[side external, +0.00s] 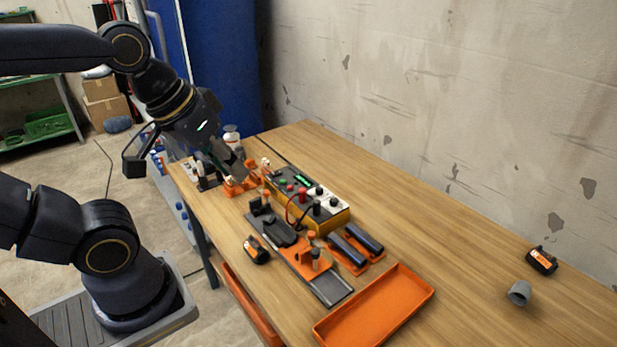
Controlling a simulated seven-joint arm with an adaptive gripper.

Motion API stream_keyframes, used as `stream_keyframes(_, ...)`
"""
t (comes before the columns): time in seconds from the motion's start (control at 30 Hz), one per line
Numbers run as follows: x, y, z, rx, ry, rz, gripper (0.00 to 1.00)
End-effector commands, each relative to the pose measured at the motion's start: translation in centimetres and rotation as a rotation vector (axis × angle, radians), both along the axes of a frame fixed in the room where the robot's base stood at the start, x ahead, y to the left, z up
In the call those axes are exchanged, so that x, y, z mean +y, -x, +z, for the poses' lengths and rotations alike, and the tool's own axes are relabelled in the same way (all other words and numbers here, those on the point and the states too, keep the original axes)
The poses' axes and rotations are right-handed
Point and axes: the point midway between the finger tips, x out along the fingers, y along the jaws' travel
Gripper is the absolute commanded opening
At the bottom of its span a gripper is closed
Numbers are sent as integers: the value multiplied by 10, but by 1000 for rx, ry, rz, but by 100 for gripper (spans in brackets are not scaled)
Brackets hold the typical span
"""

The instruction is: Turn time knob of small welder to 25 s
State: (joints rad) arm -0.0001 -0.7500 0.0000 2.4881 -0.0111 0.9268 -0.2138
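The small welder (338,219) is a yellow box with a dark and white top, standing near the middle of the wooden table. Its top carries several knobs and buttons, a small green-lit display and red and black cables. I cannot tell which knob is the time knob, and its setting is too small to read. My gripper (243,178) points down beside the welder's far left end, by an orange fixture. It looks apart from the knobs. Its fingertips are small and blend with the fixture, so I cannot tell whether they are open or shut.
A dark and orange clamp fixture (331,289) lies in front of the welder. Two dark blue cylinders lie in an orange holder (376,254). An empty orange tray (375,309) is at the front. A grey pipe piece (519,293) lies right. The table's right side is mostly free.

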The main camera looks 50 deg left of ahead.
Motion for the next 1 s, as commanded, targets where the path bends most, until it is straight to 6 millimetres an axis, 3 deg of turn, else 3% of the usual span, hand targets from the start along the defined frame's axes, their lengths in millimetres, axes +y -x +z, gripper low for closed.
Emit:
stream_keyframes(0.17, -1, -29, 51, -26, 256, 362, 46)
stream_keyframes(0.2, 0, -40, 61, -14, 320, 457, 50)
stream_keyframes(0.3, 7, -75, 85, 35, 479, 711, 50)
stream_keyframes(0.43, 23, -129, 101, 111, 641, 1038, 50)
stream_keyframes(0.53, 39, -178, 98, 168, 727, 1292, 50)
stream_keyframes(0.67, 61, -241, 73, 222, 773, 1592, 50)
stream_keyframes(0.8, 82, -299, 21, 249, 741, 1832, 50)
stream_keyframes(0.9, 94, -326, -25, 256, 672, 1920, 50)
stream_keyframes(1.0, 102, -341, -69, 265, 594, 1947, 50)
